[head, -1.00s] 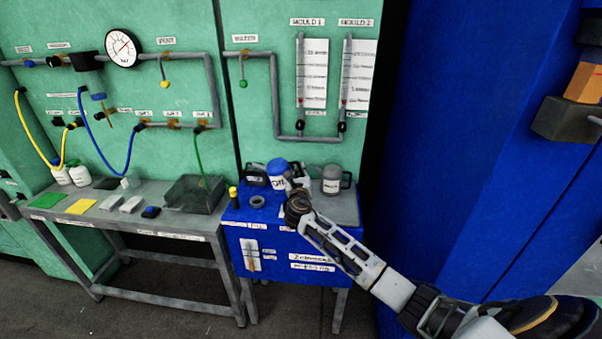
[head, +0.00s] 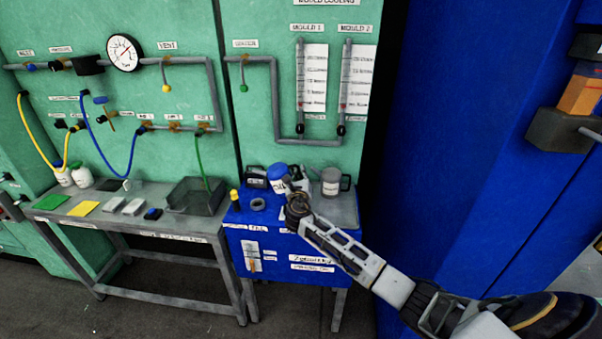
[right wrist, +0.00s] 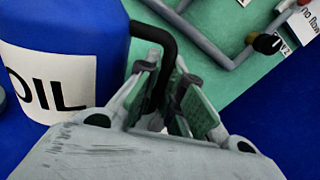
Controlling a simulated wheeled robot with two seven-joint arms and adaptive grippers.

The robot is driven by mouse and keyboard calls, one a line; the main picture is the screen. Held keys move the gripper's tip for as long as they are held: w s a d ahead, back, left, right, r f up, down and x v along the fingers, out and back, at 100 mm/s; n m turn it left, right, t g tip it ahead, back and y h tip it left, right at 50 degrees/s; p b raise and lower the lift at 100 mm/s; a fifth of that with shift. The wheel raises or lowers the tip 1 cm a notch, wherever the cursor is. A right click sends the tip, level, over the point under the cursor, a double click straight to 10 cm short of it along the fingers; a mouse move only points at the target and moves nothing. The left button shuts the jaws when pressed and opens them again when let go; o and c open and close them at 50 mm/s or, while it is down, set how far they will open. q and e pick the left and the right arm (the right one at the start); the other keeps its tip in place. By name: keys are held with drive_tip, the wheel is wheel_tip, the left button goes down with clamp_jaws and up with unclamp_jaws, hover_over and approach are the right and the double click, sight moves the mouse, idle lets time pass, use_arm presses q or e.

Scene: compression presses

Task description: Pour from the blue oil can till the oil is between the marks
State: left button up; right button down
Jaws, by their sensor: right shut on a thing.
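The blue oil can (head: 277,172) is upright at the back of the blue tank's top (head: 238,214). Its white OIL label shows in both views, and the can fills the left of the right wrist view (right wrist: 65,40). My right gripper (head: 291,184) is at the can's right side. In the right wrist view its fingers (right wrist: 165,80) are closed around the can's black handle (right wrist: 155,32). I cannot tell whether the can touches the tank top. A dark filler ring (head: 258,204) is in front of the can. A sight gauge (head: 252,256) is on the tank's front; its exact level is too small to read. My left gripper is out of view.
A grey can (head: 331,181) with a dark handle stands right of my gripper. A yellow-topped object (head: 234,196) stands left of the ring, and a dark object (head: 256,176) is behind it. The green wall with pipes rises close behind.

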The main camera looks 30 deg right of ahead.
sight(291, 167)
drive_tip(key=shift+w+r+n+p, duration=0.1)
drive_tip(key=shift+r+n+p, duration=0.5)
drive_tip(key=shift+p, duration=0.85)
drive_tip(key=shift+r+n+p, duration=0.2)
drive_tip(key=shift+n+p, duration=0.7)
drive_tip(key=shift+p, duration=0.55)
drive_tip(key=shift+w+a+r+n+p, duration=0.2)
drive_tip(key=shift+a+n+p, duration=0.2)
drive_tip(key=shift+n+p, duration=0.45)
drive_tip(key=shift+w+a+r+n, duration=0.1)
drive_tip(key=shift+w+a+n, duration=0.15)
drive_tip(key=shift+n, duration=0.3)
drive_tip(key=shift+w+a+n, duration=0.1)
drive_tip(key=shift+a+n, duration=0.25)
drive_tip(key=shift+n, duration=0.15)
drive_tip(key=shift+w+a+r+n, duration=0.3)
drive_tip(key=shift+a+r+n, duration=0.1)
drive_tip(key=shift+r+n, duration=0.2)
idle(2.6)
